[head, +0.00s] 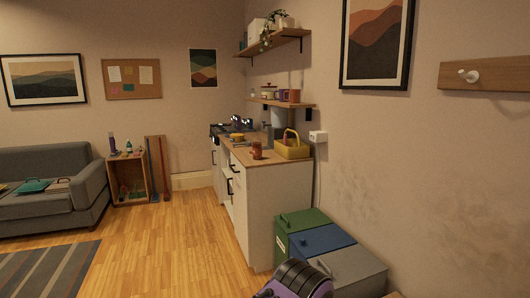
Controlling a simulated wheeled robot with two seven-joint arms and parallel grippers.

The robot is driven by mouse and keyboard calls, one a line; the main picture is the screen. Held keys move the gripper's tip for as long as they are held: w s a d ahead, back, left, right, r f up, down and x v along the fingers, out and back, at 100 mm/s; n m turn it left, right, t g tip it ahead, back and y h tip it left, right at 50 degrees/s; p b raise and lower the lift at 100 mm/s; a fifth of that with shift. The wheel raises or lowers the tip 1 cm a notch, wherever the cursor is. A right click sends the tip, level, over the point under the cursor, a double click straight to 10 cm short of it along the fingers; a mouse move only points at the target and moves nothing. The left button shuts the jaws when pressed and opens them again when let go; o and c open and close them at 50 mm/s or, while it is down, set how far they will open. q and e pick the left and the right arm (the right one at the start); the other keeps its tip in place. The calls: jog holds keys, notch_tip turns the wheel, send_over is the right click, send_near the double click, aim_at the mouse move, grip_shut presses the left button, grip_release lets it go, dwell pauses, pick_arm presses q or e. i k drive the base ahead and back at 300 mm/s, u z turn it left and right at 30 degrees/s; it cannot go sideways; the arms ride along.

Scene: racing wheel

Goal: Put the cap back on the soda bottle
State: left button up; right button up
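No soda bottle or cap can be made out for certain in the head view. A small reddish-brown jar or cup (257,150) stands upright on the front of the kitchen counter. Neither of my grippers is in view.
The kitchen counter (268,164) holds a yellow basket (292,150). Green (304,220), blue (320,240) and grey (352,266) bins stand along the right wall. A purple and black object (300,284) shows at the bottom. The wooden floor (180,240) is clear left of the counter.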

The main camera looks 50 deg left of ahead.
aim_at(257, 148)
jog(key=i, duration=0.15)
jog(key=u, duration=2.6)
jog(key=i, duration=2.1)
jog(key=z, duration=0.85)
jog(key=i, duration=0.7)
jog(key=u, duration=0.55)
jog(key=i, duration=0.85)
jog(key=z, duration=0.15)
